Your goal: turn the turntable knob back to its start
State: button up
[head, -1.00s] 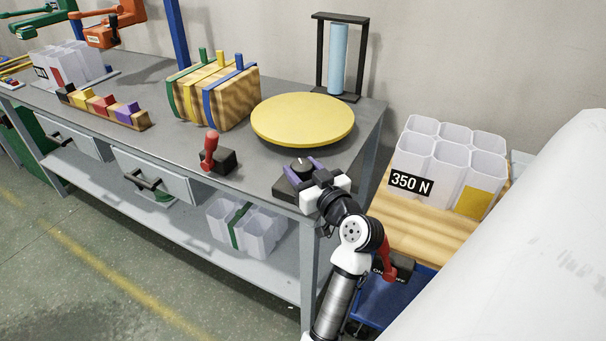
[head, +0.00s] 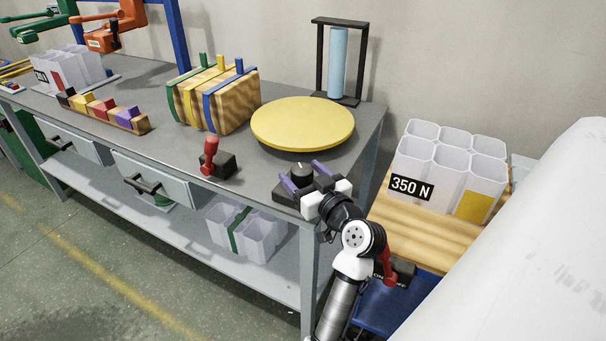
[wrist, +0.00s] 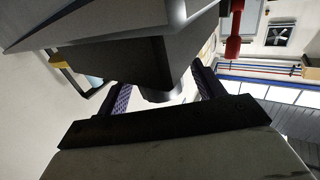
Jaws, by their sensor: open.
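The turntable knob (head: 302,171) is a dark round knob with a pale mark on top. It sits on a dark base (head: 283,193) at the front right corner of the bench, in front of the yellow turntable disc (head: 302,122). My gripper (head: 304,176) is open, with its purple fingers spread on either side at the knob's near edge. I cannot tell whether a finger touches it. In the wrist view, the open fingers (wrist: 162,92) stand apart, with a dark rounded part, seemingly the knob (wrist: 160,97), between them. Large grey surfaces hide much there.
A red-handled lever (head: 211,153) stands left of the knob. A strapped wooden block (head: 235,100) and a black frame with a blue cylinder (head: 338,62) are behind. A white cell bin labelled 350 N (head: 410,188) stands right of the bench.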

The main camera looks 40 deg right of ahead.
jog(key=s+a+b, duration=0.2)
jog(key=s, duration=1.1)
jog(key=shift+s, duration=0.15)
